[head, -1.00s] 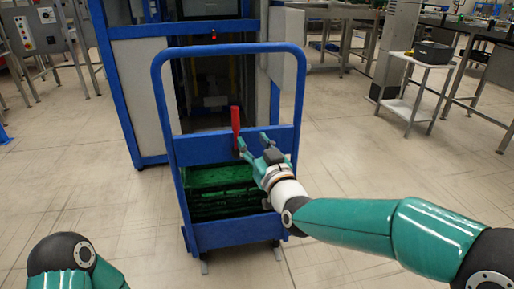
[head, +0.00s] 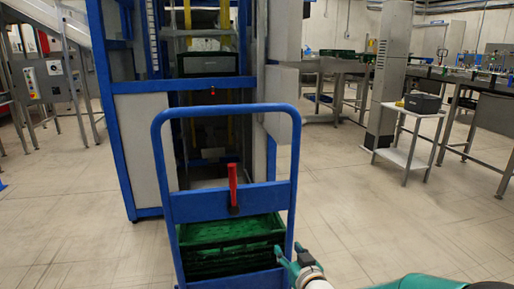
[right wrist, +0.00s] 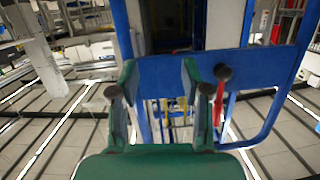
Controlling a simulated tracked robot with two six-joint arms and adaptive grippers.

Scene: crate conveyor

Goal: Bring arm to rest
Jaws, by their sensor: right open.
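My right gripper (head: 288,265) is low in the head view, beside the right post of the blue cart (head: 225,109). Its fingers are apart with nothing between them. In the right wrist view the green fingers of the right gripper (right wrist: 163,92) stand in front of the cart's blue panel (right wrist: 250,70). The red handle (head: 233,185) stands upright on the cart's crossbar, apart from the gripper in the head view. It also shows behind the right finger in the wrist view (right wrist: 219,105). My left gripper is out of view.
Green crates (head: 230,232) sit on the cart. Behind it stands a blue-framed machine (head: 125,165) with a dark crate (head: 208,64) inside. A white side table (head: 405,158) with a dark box (head: 421,103) is at the right.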

